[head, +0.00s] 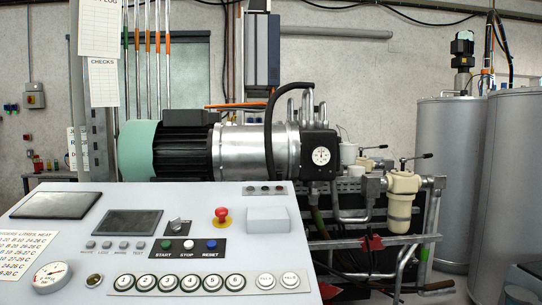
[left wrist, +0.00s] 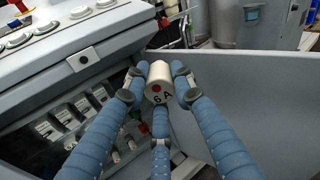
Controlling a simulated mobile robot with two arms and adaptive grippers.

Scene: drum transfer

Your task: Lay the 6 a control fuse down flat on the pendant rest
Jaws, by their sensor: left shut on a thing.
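In the left wrist view, a cream cylindrical fuse (left wrist: 160,74) with a red dot and the marking "6 A" on its near end sits between the fingertips of my left gripper (left wrist: 158,87). The gripper's blue fingers are shut on it, and it is held in front of the console's front side. Neither gripper shows in the head view. A pale raised block (head: 268,220) stands on the console top at the right; I cannot tell whether it is the pendant rest.
The sloped console (head: 210,262) carries buttons, screens and a red stop button (head: 221,214). A row of fuse holders (left wrist: 72,121) lies below its edge in the left wrist view, with a grey panel (left wrist: 245,100) at right. A motor pump (head: 235,148) stands behind the console.

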